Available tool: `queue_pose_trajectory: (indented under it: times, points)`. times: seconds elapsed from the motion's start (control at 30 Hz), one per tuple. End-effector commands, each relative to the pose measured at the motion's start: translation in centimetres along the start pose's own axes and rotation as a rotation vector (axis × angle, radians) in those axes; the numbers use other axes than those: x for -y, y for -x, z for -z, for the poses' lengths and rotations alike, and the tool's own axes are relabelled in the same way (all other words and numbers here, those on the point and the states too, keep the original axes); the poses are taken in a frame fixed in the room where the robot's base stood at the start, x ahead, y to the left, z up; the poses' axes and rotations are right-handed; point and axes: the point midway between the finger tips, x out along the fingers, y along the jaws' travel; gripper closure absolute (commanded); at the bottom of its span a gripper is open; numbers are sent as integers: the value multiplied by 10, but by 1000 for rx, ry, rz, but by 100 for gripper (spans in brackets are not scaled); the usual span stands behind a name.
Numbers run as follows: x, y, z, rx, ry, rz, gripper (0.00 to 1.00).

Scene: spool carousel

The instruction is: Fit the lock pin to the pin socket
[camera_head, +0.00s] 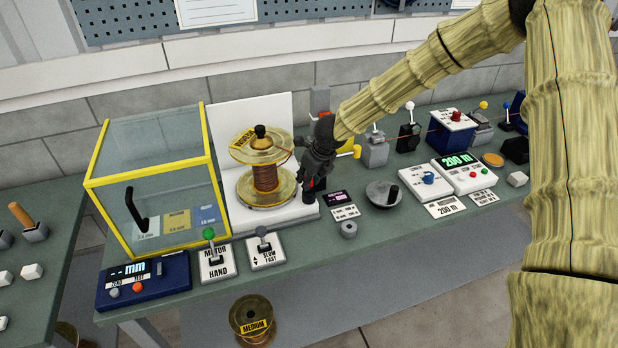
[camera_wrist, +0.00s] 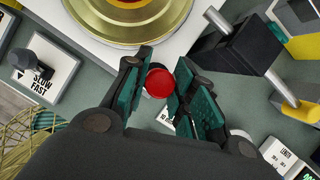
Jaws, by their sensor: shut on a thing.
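The lock pin, seen as a round red head (camera_wrist: 159,83) in the wrist view, is between the green-padded fingers of my gripper (camera_wrist: 166,88). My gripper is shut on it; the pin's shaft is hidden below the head. In the wrist view the pin is beside the edge of the white base plate (camera_wrist: 105,38). I cannot make out the pin socket for certain.
A black block (camera_wrist: 236,42) with a metal rod is close right of my fingers in the wrist view. A glass box with yellow edges (camera_head: 160,180) stands left of the spool.

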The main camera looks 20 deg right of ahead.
Motion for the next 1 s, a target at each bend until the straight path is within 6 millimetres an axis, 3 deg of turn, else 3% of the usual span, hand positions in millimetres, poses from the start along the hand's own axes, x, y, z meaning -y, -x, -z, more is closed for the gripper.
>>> queue_pose_trajectory:
  times: [1.0]
  points:
    - [0,-20,8,0,0,0,98]
